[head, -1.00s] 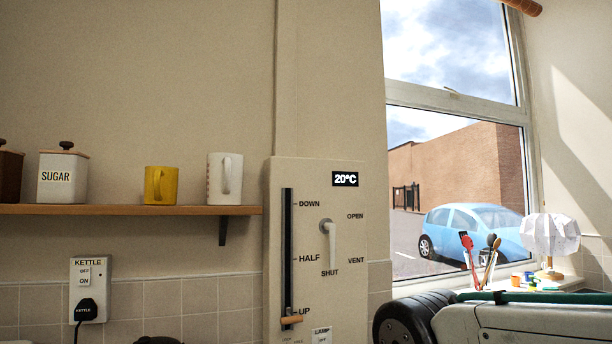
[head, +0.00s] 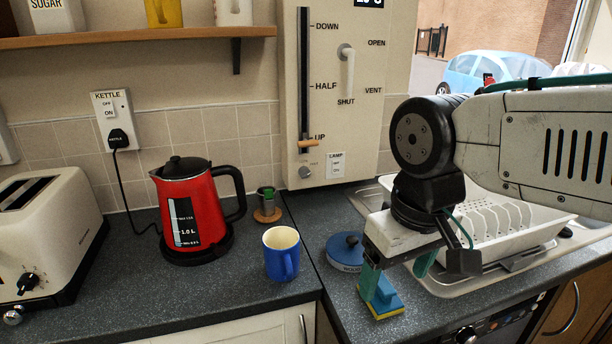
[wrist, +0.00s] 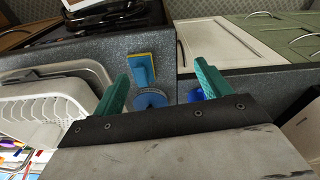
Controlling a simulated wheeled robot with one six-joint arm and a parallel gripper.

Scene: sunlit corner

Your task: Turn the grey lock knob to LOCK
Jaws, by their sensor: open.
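The small round grey knob (head: 304,172) is low on the cream wall panel (head: 290,120), under the slider slot and left of the LAMP switch (head: 337,166). The marks beside the knob are too small to read, so I cannot tell its setting. The wrist view does not show it. My gripper (head: 400,274) is over the right counter, right of and lower than the panel, pointing down with its green fingers apart and empty. The two fingers also show apart in the wrist view (wrist: 163,82).
A white dish rack (head: 500,225) is behind my arm.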

